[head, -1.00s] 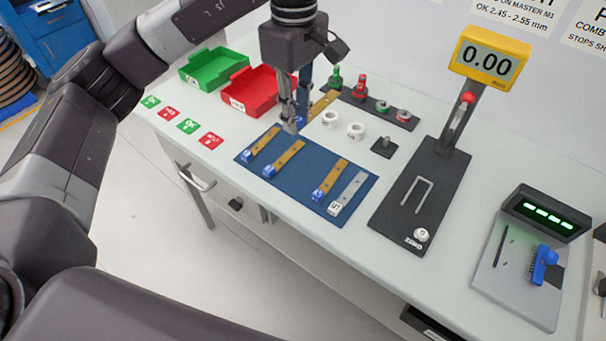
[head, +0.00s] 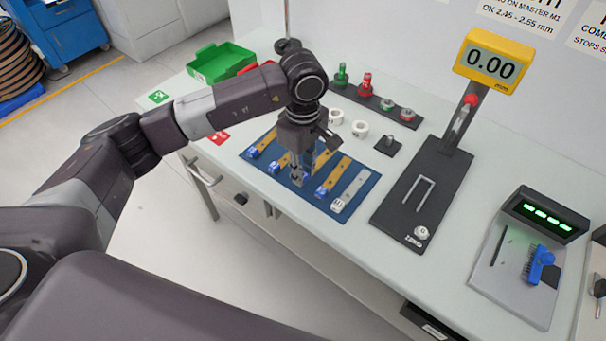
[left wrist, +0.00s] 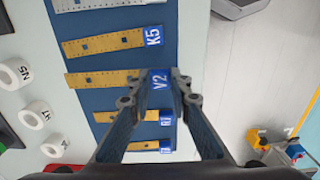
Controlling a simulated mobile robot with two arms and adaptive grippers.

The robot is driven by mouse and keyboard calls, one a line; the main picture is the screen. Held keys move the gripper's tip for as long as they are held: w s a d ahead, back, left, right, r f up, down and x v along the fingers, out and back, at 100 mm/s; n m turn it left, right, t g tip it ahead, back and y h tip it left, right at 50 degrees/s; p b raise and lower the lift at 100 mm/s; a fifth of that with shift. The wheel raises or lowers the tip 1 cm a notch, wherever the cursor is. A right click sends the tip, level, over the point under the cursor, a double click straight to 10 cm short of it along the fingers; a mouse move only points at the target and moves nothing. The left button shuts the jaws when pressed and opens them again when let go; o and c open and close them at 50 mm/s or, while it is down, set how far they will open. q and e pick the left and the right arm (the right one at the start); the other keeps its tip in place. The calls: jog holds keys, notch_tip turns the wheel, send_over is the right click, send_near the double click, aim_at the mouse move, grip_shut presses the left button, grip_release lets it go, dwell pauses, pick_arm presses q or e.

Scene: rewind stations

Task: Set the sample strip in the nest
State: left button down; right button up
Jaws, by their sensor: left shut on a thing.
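My left gripper (head: 298,183) is over the blue mat (head: 310,201), pointing down. In the left wrist view its fingers (left wrist: 158,82) are shut on a brass strip (left wrist: 105,79) with a blue V2 label (left wrist: 160,82). The V2 strip lies between the K5 strip (left wrist: 100,44) and two other brass strips, roughly parallel to them. I cannot tell whether it touches the mat. A pale U-shaped outline (head: 421,178), possibly the nest, is on the dark gauge plate (head: 396,218) to the right. My right gripper is not in view.
A yellow display (head: 491,61) reading 0.00 stands on the gauge post. A green tray (head: 218,64) is at back left. A device with green lights (head: 545,212) is at right.

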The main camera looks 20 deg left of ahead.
pick_arm(q)
jog(key=shift+f, duration=1.15)
jog(key=shift+f, duration=0.15)
jog(key=c, duration=1.8)
grip_release()
jog(key=shift+o, duration=0.2)
